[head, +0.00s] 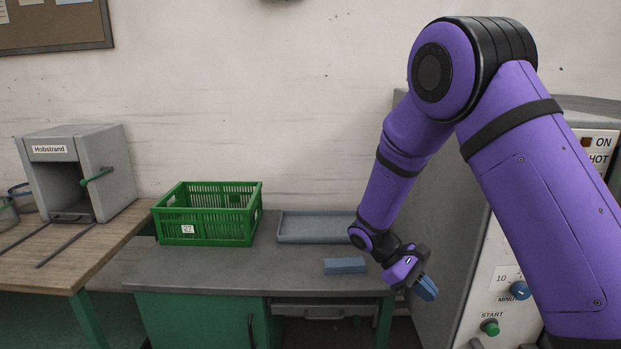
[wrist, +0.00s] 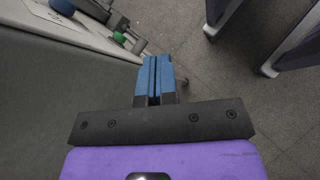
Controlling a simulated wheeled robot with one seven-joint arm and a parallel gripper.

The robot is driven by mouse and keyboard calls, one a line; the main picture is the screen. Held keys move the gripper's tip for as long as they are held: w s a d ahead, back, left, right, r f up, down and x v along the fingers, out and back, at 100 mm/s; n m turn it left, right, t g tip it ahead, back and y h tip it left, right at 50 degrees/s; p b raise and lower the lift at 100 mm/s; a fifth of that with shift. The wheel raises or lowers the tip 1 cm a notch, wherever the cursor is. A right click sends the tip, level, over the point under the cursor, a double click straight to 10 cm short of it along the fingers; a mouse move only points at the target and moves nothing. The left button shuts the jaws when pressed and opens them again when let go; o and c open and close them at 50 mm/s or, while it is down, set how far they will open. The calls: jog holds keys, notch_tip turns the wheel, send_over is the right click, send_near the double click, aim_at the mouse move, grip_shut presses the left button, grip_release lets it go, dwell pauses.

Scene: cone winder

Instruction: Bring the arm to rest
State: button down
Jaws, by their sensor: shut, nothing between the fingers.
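My purple arm reaches in from the right of the head view and bends down toward the grey-topped bench. My gripper (head: 426,289) hangs beside the bench's right end, in front of the grey machine. In the wrist view its blue fingers (wrist: 154,80) lie together, with nothing held between them. The floor shows beyond the fingertips.
A green crate (head: 206,241), a shallow grey-blue tray (head: 324,238) and a blue block (head: 345,266) are on the bench (head: 200,268). The grey machine (head: 478,300) with START button (head: 490,327) stands close right. A grey Hobstrand box (head: 113,157) stands left on a wooden table (head: 50,262).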

jog(key=s+d+r+m+t+y, duration=0.35)
jog(key=s+r, duration=0.35)
jog(key=r, duration=0.4)
jog(key=s+d+r+m+t+y, duration=0.25)
jog(key=s+r+y, duration=0.35)
jog(key=r, duration=0.5)
jog(key=s+r+m+t, duration=0.2)
jog(key=s+r+t, duration=0.2)
jog(key=s, duration=0.6)
jog(key=shift+s+a+r+t, duration=0.25)
jog(key=shift+a+t, duration=0.1)
jog(key=shift+t, duration=0.35)
